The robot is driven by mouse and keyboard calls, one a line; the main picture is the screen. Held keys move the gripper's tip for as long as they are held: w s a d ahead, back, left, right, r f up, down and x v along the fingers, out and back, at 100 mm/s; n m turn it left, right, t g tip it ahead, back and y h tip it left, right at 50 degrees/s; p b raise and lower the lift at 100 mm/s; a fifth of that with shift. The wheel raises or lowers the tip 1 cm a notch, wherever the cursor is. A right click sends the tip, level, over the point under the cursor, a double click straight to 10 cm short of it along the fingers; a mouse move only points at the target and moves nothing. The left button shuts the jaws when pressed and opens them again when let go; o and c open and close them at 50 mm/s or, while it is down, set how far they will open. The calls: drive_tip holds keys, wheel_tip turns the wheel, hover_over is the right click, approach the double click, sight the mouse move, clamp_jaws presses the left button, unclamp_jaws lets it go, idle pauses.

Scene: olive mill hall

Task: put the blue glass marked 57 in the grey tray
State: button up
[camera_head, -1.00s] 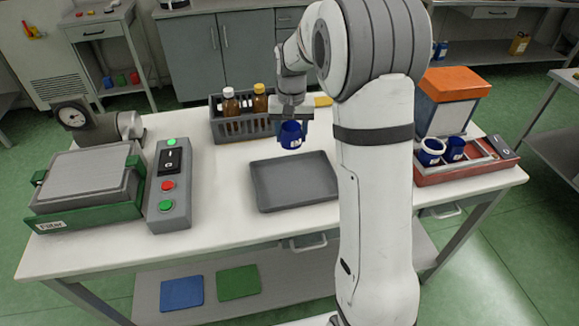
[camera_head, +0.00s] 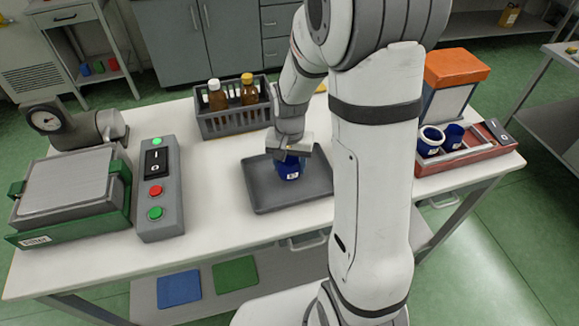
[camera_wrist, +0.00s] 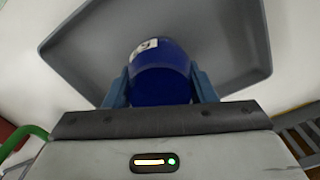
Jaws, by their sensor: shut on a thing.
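The blue glass (camera_head: 289,170) with a white label is between the fingers of my gripper (camera_head: 290,152), which is shut on it. The label is too small to read in the head view; in the wrist view the glass (camera_wrist: 160,78) shows part of its label at the upper left. The grey tray (camera_head: 262,197) lies on the white table, and the glass is over its inside. I cannot tell whether the glass touches the tray floor. The wrist view shows the tray (camera_wrist: 225,40) behind the glass and my gripper's fingers (camera_wrist: 160,88) on both sides.
A dark crate (camera_head: 232,122) with capped bottles stands behind the tray. A red rack (camera_head: 468,155) with two blue vessels (camera_head: 431,140) is at the right. A control box (camera_head: 158,190) and a green-framed filter press (camera_head: 70,195) are at the left. Table space beside the tray is clear.

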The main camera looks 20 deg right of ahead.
drive_tip(key=shift+f, duration=1)
drive_tip(key=shift+f, duration=0.2)
drive_tip(key=o, duration=1.1)
drive_tip(key=shift+r, duration=0.15)
wheel_tip(320, 180, up, 11)
drive_tip(key=s+r+n+t, duration=0.1)
drive_tip(key=s+r, duration=0.1)
drive_tip(key=s, duration=0.3)
drive_tip(key=s+r+n+t, duration=0.1)
drive_tip(key=s+r+n, duration=0.1)
drive_tip(key=s, duration=0.3)
drive_tip(key=s+r+n, duration=0.2)
drive_tip(key=s, duration=0.3)
drive_tip(key=shift+s+a+r+t, duration=0.15)
drive_tip(key=shift+s+r+t, duration=0.15)
drive_tip(key=shift+r+t, duration=0.1)
